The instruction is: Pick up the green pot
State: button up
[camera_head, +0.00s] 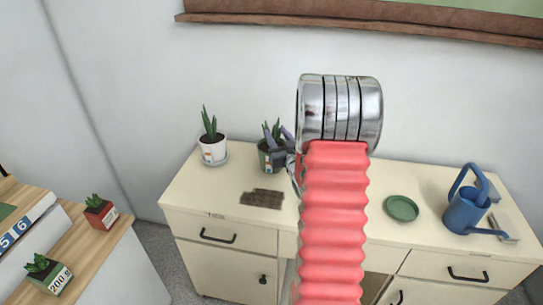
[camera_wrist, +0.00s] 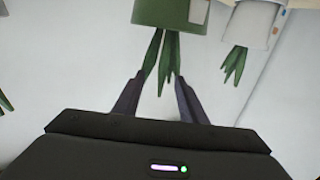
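A green pot (camera_head: 265,159) with a spiky plant stands on the cream cabinet near the wall in the head view, partly hidden by my gripper (camera_head: 280,140). In the wrist view, which is upside down, the green pot (camera_wrist: 172,14) is at the top edge with its leaves pointing down. My gripper (camera_wrist: 161,78) is open there, its two dark fingers apart on either side of the leaves. The fingertips appear just short of the pot's rim. Nothing is seen gripped.
A white pot (camera_head: 213,150) stands left of the green pot. A brown mat (camera_head: 262,199), green saucer (camera_head: 402,208) and blue watering can (camera_head: 466,212) are on the cabinet. A red pot (camera_head: 101,213) and another green-sided pot (camera_head: 49,276) stand on wood at left.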

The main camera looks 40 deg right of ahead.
aim_at(273, 130)
jog(key=shift+x, duration=2.55)
jog(key=shift+a+f, duration=0.1)
jog(key=shift+f, duration=0.05)
jog(key=shift+c, duration=0.7)
grip_shut()
